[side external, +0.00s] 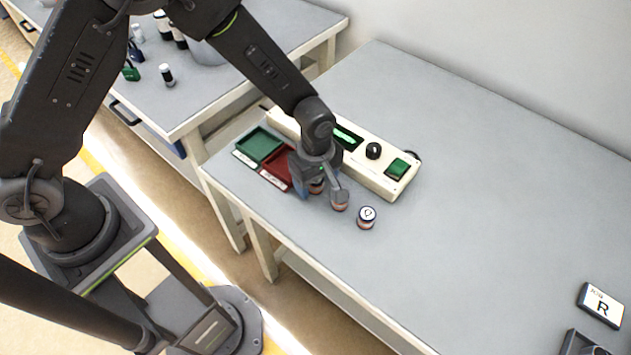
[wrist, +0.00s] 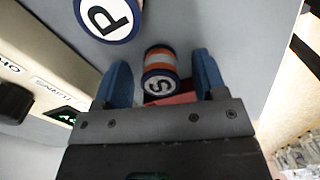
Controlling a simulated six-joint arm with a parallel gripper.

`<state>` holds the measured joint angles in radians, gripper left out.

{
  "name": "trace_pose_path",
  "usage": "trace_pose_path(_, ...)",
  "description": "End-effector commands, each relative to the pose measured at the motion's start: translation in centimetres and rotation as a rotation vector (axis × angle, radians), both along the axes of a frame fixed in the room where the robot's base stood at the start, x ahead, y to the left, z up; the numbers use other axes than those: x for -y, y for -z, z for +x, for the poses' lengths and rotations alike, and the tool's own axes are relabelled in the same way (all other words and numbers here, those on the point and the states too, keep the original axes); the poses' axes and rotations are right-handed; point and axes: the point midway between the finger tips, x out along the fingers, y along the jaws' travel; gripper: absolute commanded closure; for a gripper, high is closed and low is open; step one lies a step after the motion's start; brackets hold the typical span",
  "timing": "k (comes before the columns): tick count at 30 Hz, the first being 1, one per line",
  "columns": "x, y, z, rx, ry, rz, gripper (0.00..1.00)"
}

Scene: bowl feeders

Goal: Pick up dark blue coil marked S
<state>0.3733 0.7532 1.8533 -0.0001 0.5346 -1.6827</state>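The dark blue coil marked S (wrist: 160,66) has dark blue rims, orange and grey bands and a white S label. In the wrist view it lies between the two blue fingertips of my gripper (wrist: 162,78), with a gap on each side. My gripper is open.
Another labelled coil (side external: 366,217) stands right of my gripper. A red tray (side external: 277,170), a green tray (side external: 259,146) and a cream control box (side external: 400,180) are near. The table's right side is mostly clear.

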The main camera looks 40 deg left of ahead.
Motion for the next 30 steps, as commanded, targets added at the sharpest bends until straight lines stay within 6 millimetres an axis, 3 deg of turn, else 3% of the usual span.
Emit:
trace_pose_path(2,0.0,0.0,0.0,0.000,0.000,0.000,0.43)
trace_pose_path(16,0.0,0.0,0.0,0.000,0.000,0.000,0.88)
trace_pose_path(25,0.0,-0.3,0.0,0.001,0.000,0.000,0.88)
trace_pose_path(30,0.0,-1.6,0.1,0.003,0.000,-0.001,0.88)
